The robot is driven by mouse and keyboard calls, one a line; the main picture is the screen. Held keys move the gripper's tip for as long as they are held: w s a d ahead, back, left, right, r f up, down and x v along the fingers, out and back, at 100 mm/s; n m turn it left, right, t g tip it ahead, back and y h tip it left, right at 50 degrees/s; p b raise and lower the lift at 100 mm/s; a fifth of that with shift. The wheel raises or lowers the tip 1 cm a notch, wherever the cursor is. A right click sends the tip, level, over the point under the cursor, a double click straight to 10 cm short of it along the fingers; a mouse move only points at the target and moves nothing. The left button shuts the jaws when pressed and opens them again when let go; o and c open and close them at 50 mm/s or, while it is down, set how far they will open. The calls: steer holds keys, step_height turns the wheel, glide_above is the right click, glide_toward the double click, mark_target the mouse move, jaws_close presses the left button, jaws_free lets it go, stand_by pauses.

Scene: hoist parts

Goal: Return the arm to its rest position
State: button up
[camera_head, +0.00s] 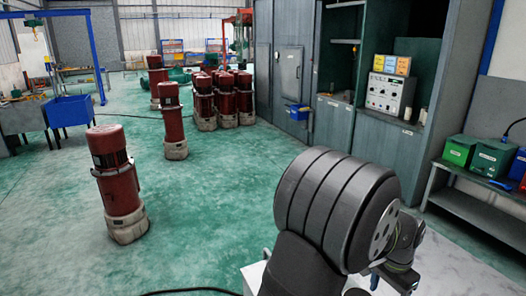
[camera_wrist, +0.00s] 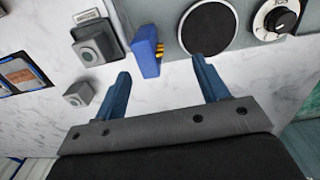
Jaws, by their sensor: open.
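My gripper (camera_wrist: 162,67) is open in the wrist view, its two blue fingers spread apart with nothing held between them. A small blue piece (camera_wrist: 146,52) with yellow-and-black parts lies just beyond the fingertips, apart from them as far as I can see. In the head view my dark arm fills the lower right. One blue finger shows low behind the arm (camera_head: 374,281), and the rest of the gripper is mostly hidden there.
A white marbled surface (camera_wrist: 250,75) lies under the gripper. Beyond it are grey button boxes (camera_wrist: 95,44), a round black disc (camera_wrist: 208,29) and a dial (camera_wrist: 280,18). Red hoist motors (camera_head: 115,180) stand on the green floor. Grey cabinets (camera_head: 291,75) and a bench with bins (camera_head: 460,150) stand right.

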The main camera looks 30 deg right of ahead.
steer(key=w+f, duration=0.2)
steer(key=w, duration=0.1)
steer(key=w+f, duration=0.1)
steer(key=w, duration=0.1)
steer(key=shift+d, duration=0.2)
steer(key=shift+s, duration=0.1)
steer(key=s+r, duration=0.1)
steer(key=s, duration=0.1)
steer(key=s+r, duration=0.2)
steer(key=s, duration=0.1)
steer(key=s+r, duration=0.1)
steer(key=s, duration=0.2)
steer(key=shift+a+r, duration=0.3)
steer(key=shift+r, duration=0.05)
steer(key=s+a, duration=0.2)
steer(key=s, duration=1)
steer(key=shift+a+f, duration=0.2)
steer(key=shift+f, duration=0.1)
